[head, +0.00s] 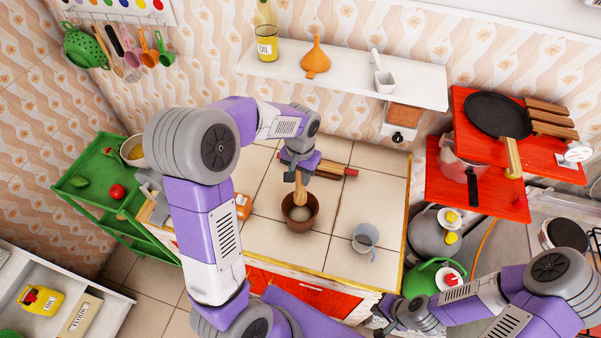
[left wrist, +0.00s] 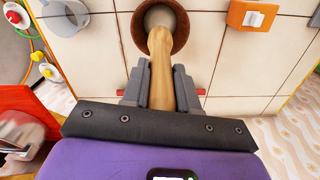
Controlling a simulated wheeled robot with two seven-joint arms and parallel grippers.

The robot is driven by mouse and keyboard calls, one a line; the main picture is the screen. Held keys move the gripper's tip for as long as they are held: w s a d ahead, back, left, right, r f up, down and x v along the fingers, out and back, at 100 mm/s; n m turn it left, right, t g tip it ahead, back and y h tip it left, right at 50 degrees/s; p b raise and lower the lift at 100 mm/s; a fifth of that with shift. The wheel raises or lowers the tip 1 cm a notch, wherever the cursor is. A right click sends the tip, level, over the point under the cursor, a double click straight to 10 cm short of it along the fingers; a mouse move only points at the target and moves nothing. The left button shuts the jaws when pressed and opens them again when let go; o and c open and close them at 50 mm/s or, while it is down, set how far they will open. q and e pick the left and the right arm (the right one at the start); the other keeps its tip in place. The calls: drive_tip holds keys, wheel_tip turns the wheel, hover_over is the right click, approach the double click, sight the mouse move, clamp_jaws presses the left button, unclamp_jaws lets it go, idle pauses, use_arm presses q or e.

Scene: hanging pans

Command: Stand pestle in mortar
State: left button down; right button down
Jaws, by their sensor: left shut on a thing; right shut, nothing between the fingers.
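A brown wooden mortar (head: 301,224) stands upright on the tiled counter. My left gripper (head: 299,174) is above it and shut on the light wooden pestle (head: 299,192). The pestle points down, with its lower end at the mortar's mouth. In the left wrist view, the pestle (left wrist: 161,62) runs between the fingers towards the mortar (left wrist: 183,36), and its far end overlaps the opening. I cannot tell whether it touches the bottom. My right gripper (head: 387,314) is shut and empty near the counter's front right corner.
A grey-white jug (head: 365,239) stands right of the mortar on the counter (head: 270,235). A rolling pin with red handles (head: 348,172) lies behind. An orange box (head: 243,205) is to the left. A white shelf (head: 345,78) hangs above the back. Red shelves (head: 480,200) stand right.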

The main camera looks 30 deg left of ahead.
sight(301, 193)
use_arm(q)
drive_tip(key=shift+f+b, duration=3.5)
drive_tip(key=shift+f, duration=1.25)
drive_tip(key=c, duration=0.8)
unclamp_jaws()
drive_tip(key=shift+r, duration=0.1)
wheel_tip(301, 193, up, 8)
drive_tip(key=shift+f, duration=0.25)
